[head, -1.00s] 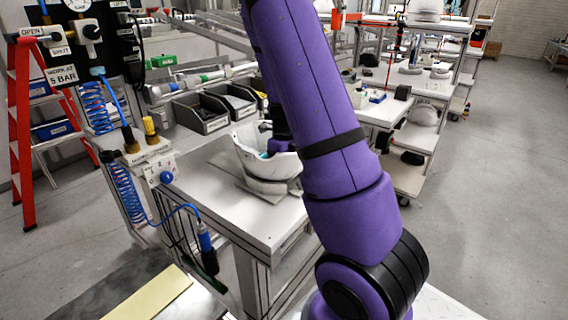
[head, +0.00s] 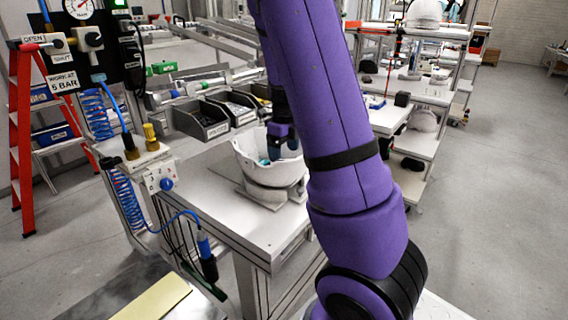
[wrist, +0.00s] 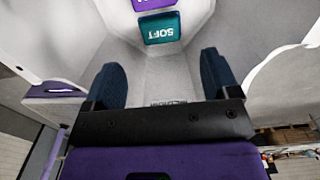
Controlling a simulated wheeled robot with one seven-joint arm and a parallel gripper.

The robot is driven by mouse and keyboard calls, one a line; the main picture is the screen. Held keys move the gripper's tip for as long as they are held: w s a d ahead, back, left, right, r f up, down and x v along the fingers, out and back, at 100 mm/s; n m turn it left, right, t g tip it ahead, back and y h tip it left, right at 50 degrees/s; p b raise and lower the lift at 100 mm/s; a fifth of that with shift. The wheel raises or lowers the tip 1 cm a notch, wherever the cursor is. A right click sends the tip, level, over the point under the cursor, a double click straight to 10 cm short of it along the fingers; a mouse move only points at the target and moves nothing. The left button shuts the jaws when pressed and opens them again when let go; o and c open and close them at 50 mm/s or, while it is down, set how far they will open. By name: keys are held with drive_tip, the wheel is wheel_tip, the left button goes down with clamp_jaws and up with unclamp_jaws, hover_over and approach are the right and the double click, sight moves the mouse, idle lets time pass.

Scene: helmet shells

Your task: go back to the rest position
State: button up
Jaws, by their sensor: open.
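A white helmet shell (head: 270,172) sits open side up in a grey cradle (head: 262,192) on the workbench (head: 223,214). My gripper (head: 280,150) is at the mouth of the shell, partly hidden behind my purple arm. In the wrist view my gripper (wrist: 160,75) has its two dark blue fingers wide apart with nothing between them. Beyond them, inside the shell, lies a teal pad (wrist: 161,28) marked "SOFT". Part of a purple pad (wrist: 153,4) shows at the top edge.
Grey bins (head: 203,118) stand at the back of the bench. A valve panel (head: 95,45) and a blue coiled hose (head: 125,195) are at left, near a red ladder (head: 20,140). Shelves (head: 425,95) stand behind right. The floor (head: 500,200) at right is clear.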

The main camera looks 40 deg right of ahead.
wheel_tip(320, 180, up, 4)
drive_tip(key=shift+f, duration=0.2)
drive_tip(key=s+a+r+n+t+y, duration=0.1)
drive_tip(key=s+a+r+n, duration=0.3)
drive_tip(key=a+r+n, duration=0.4)
drive_tip(key=s+a+r+n+t+y, duration=0.1)
drive_tip(key=s+a+r+n, duration=0.2)
drive_tip(key=a+n, duration=0.45)
drive_tip(key=s+a+r+n+t+h, duration=0.1)
drive_tip(key=s+a+r+n, duration=0.1)
drive_tip(key=s+a+n, duration=0.2)
drive_tip(key=s+a+r+n+t+h, duration=0.1)
drive_tip(key=s+a+r+n+t, duration=0.1)
drive_tip(key=s+n, duration=0.8)
drive_tip(key=a+r+n, duration=0.1)
drive_tip(key=a+n, duration=0.1)
drive_tip(key=n, duration=0.3)
drive_tip(key=shift+a+r, duration=0.25)
drive_tip(key=shift+r, duration=0.05)
